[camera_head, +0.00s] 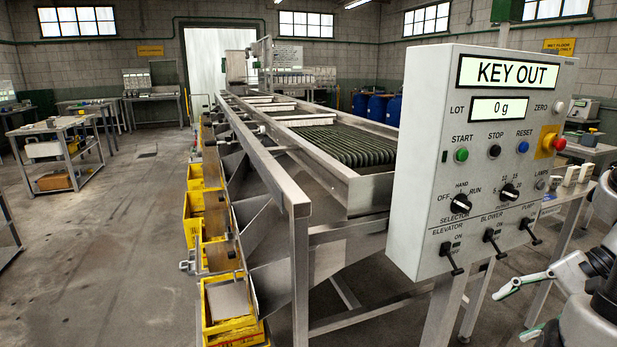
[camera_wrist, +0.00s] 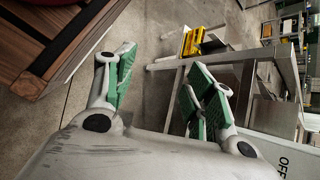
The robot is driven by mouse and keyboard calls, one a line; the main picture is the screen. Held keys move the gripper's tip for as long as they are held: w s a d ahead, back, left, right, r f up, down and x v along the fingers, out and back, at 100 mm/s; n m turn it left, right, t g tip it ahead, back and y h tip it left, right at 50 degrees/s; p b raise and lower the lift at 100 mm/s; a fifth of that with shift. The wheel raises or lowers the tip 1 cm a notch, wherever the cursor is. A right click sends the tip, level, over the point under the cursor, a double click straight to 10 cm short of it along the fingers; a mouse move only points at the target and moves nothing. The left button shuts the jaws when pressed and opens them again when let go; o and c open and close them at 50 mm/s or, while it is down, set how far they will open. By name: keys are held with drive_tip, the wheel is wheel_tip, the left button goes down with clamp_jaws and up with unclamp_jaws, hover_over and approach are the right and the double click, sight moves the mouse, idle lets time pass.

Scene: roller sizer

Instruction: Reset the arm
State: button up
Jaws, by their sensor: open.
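My gripper (camera_head: 513,312) shows at the lower right in the head view, beside the legs of the grey control panel (camera_head: 480,200). In the wrist view my gripper (camera_wrist: 160,88) has its two green-padded fingers spread apart, with nothing between them. The folded arm is at the right edge of the head view. The panel's upper display reads KEY OUT and the lower one reads 0 g.
The roller sizer (camera_head: 310,185) runs back from beside the panel. Yellow crates (camera_head: 228,330) line its left side. A wooden-sided box (camera_wrist: 45,45) is close to my gripper in the wrist view. The concrete floor (camera_head: 120,240) at left is largely clear.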

drive_tip(key=s+d+r+n+g+h, duration=0.1)
drive_tip(key=s+d+r+n+h, duration=0.1)
drive_tip(key=d+r+n+h, duration=0.4)
drive_tip(key=w+a+r+n+t+h, duration=0.2)
drive_tip(key=a+r+n, duration=0.4)
drive_tip(key=r, duration=0.3)
drive_tip(key=shift+a+r+t+h, duration=0.3)
drive_tip(key=shift+a+t+h, duration=0.1)
drive_tip(key=shift+a+t, duration=0.35)
